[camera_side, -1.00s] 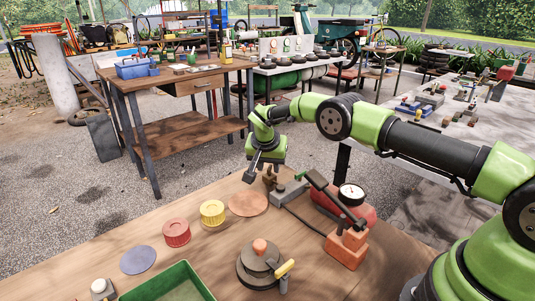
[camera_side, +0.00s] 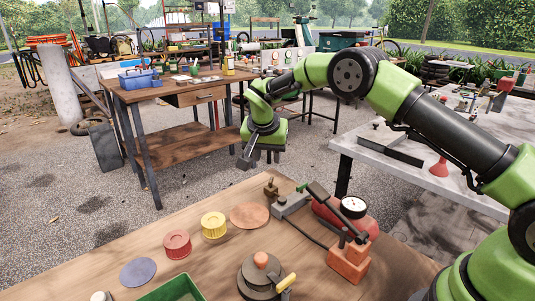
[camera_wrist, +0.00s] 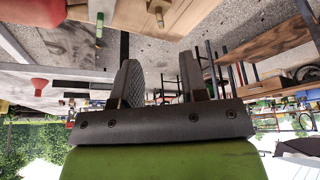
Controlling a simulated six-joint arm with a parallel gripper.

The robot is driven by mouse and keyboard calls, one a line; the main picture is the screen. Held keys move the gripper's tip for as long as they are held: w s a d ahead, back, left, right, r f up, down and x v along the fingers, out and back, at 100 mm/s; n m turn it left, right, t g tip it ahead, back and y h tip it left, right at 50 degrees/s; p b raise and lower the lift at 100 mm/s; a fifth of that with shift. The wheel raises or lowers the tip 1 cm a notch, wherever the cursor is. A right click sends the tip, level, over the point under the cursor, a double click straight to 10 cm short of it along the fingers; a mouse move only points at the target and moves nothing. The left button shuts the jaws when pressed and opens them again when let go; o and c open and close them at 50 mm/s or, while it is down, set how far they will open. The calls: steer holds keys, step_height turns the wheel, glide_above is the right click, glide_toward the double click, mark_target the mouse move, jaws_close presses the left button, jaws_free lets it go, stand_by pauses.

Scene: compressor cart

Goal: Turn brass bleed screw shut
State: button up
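The small brass bleed screw (camera_side: 270,187) stands at the end of the grey block (camera_side: 292,205) on the compressor cart; it appears to be the small brass piece at the top of the wrist view (camera_wrist: 158,14). Whether it is turned shut is too small to tell. My gripper (camera_side: 260,163) hangs above the screw and slightly to its left in the side view, apart from it. In the wrist view my gripper (camera_wrist: 157,85) has its two fingers spread, with nothing between them.
A black lever (camera_side: 325,200), a gauge (camera_side: 353,206) and a red tank (camera_side: 330,213) are right of the screw. Yellow (camera_side: 214,225) and red (camera_side: 177,244) caps and a round brown disc (camera_side: 250,216) lie to its left. The air above the bench is clear.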

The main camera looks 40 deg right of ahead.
mark_target(271, 179)
steer(key=d+f+n, duration=0.1)
steer(key=f, duration=0.2)
steer(key=w+d+f+n+t, duration=0.1)
steer(key=f+n, duration=0.1)
steer(key=f, duration=0.1)
steer(key=w+d+f+n+y, duration=0.1)
steer(key=f, duration=0.2)
steer(key=shift+d+f+n, duration=0.1)
steer(key=shift+n, duration=0.2)
